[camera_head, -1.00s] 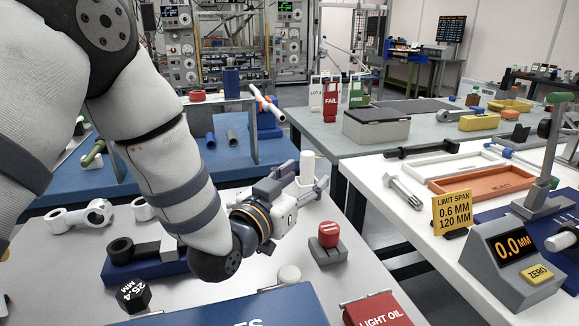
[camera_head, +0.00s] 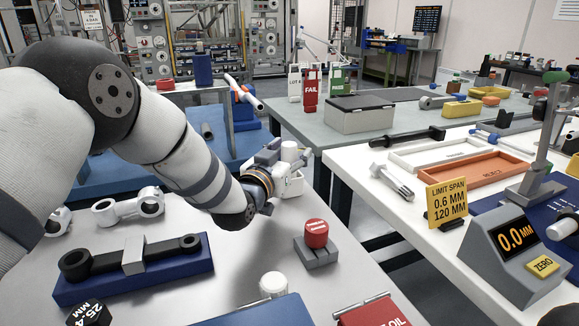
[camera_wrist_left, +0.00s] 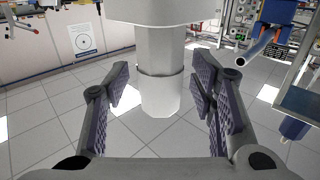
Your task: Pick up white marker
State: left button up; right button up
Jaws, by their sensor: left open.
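The white marker (camera_head: 290,151) stands upright at the far edge of the light table in the head view. My right gripper is not in view.
A red light-oil box (camera_head: 372,312) is at the front. A gap separates the right-hand table (camera_head: 360,165).

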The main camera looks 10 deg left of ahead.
aim_at(289, 143)
pick_arm(q)
jog(key=shift+r, duration=0.1)
grip_shut()
jog(key=shift+r, duration=0.35)
notch_tip(289, 143, up, 3)
jog(key=shift+p, duration=0.3)
jog(key=s+d+r+p, duration=0.3)
jog(key=s+r, duration=0.6)
jog(key=s, duration=0.4)
jog(key=shift+s+d+r, duration=0.15)
jog(key=shift+d, duration=0.55)
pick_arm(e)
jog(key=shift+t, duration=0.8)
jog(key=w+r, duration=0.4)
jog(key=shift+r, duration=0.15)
